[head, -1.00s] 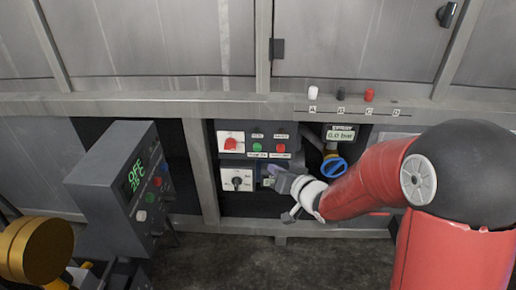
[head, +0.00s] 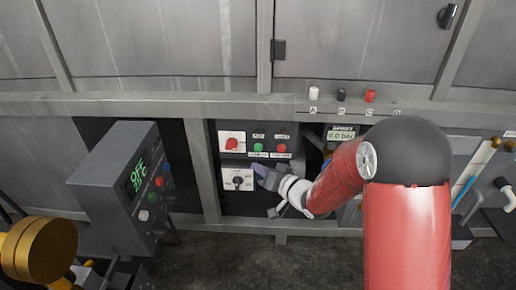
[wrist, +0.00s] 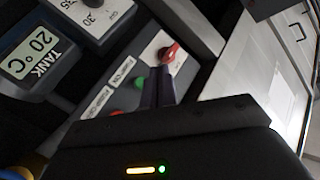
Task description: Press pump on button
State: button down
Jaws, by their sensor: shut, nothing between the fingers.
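The green pump on button (head: 258,147) sits on a dark grey panel (head: 268,136) between a red rotary switch (head: 231,144) and a red button (head: 281,148). In the wrist view the green button (wrist: 140,83) shows just left of my fingers, with white labels beside it. My gripper (head: 259,170) is shut and empty, just below the green button in the head view. In the wrist view my fingers (wrist: 158,78) point towards the panel, between the green button and the red switch (wrist: 169,53). I cannot tell whether they touch the panel.
A white plate with a black knob (head: 238,182) is left of my gripper. A pressure display (head: 341,134) is at the right, partly behind my arm. A grey control box (head: 120,185) stands at the left. A tank temperature display (wrist: 30,55) shows in the wrist view.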

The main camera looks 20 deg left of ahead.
aim_at(261, 155)
jog(key=shift+w+a, duration=0.2)
jog(key=shift+w, duration=0.6)
jog(key=shift+w+a, duration=0.2)
jog(key=shift+w, duration=0.65)
jog(key=shift+w+a, duration=0.2)
jog(key=shift+w, duration=0.6)
jog(key=shift+w, duration=0.1)
jog(key=shift+w+a+p, duration=0.1)
jog(key=shift+w+p, duration=0.2)
jog(key=shift+w+a, duration=0.15)
jog(key=shift+w, duration=0.35)
dwell(0.6)
jog(key=shift+s, duration=0.15)
dwell(0.3)
jog(key=shift+s+d, duration=0.3)
jog(key=shift+s, duration=0.45)
jog(key=shift+s, duration=0.1)
jog(key=shift+s+d+b, duration=0.2)
jog(key=shift+s+b, duration=0.05)
jog(key=shift+s, duration=0.55)
jog(key=shift+s+d+b, duration=0.15)
jog(key=shift+s+b, duration=0.1)
jog(key=shift+s, duration=0.5)
jog(key=shift+s+d+b, duration=0.2)
jog(key=shift+s+b, duration=0.05)
jog(key=shift+s, duration=0.55)
